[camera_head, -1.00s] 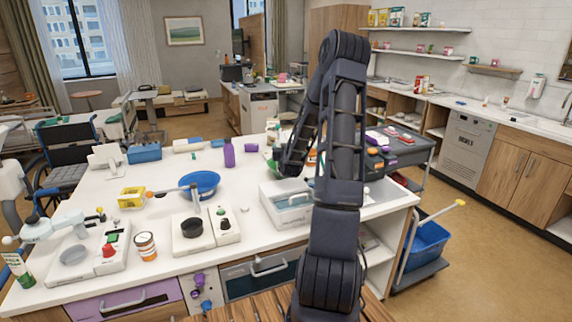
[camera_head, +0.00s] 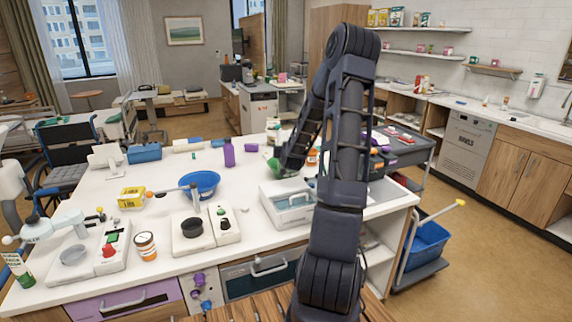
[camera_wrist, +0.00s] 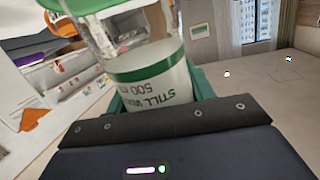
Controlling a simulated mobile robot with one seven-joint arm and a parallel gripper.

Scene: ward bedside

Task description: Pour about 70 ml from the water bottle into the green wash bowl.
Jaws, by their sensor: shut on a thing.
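My gripper (camera_head: 291,164) is over the far side of the white counter, its fingertips mostly hidden by my own arm. In the wrist view it is shut on the clear water bottle (camera_wrist: 150,72), which has a white and green label. The label reads upside down there. The room also looks inverted, so the bottle's true tilt is unclear. The green wash bowl (camera_head: 273,166) shows partly beside my gripper. A green rim (camera_wrist: 85,5) at the wrist view's top edge appears to be this bowl. The bottle's mouth and any water stream are not visible.
A white box-like tray (camera_head: 287,207) stands on the counter (camera_head: 165,205) in front of my gripper. A blue bowl (camera_head: 201,183) and a purple bottle (camera_head: 229,154) are to the left. An orange-labelled jar (camera_head: 312,158) is close on the right.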

